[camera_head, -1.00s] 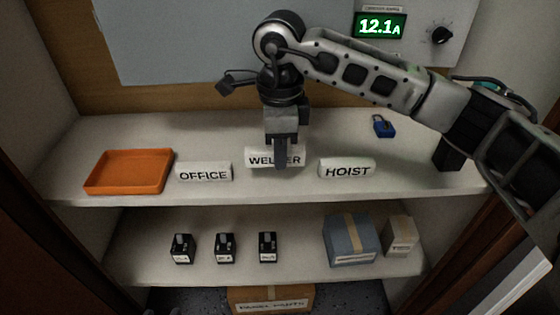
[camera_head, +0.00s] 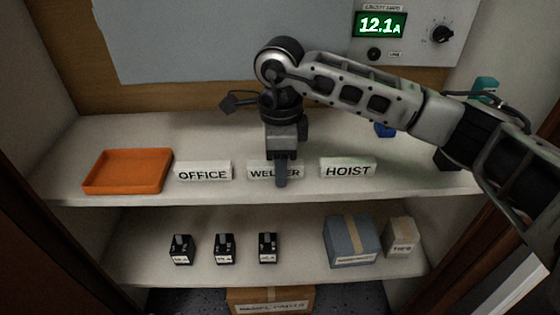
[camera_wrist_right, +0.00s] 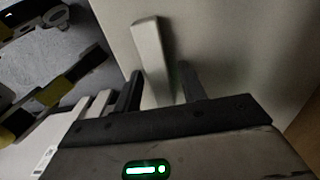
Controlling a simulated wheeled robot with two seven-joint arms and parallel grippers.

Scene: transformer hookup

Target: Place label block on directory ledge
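The white label block marked WELDER (camera_head: 262,172) stands on the upper shelf ledge (camera_head: 225,193), between the OFFICE block (camera_head: 203,172) and the HOIST block (camera_head: 347,169), roughly in line with them. My right gripper (camera_head: 281,176) points down over the WELDER block, one finger in front of its face and hiding some letters. In the right wrist view, the pale block (camera_wrist_right: 152,60) lies between the two fingers, with a narrow gap showing at the right finger; the gripper looks slightly open around it. My left gripper is not in view.
An orange tray (camera_head: 128,171) is at the shelf's left. A blue padlock (camera_head: 385,130) sits behind, partly covered by my right arm. The lower shelf holds several small black devices (camera_head: 224,249), a blue box (camera_head: 352,241) and a tan box (camera_head: 400,237). A panel reads 12.1A (camera_head: 381,24).

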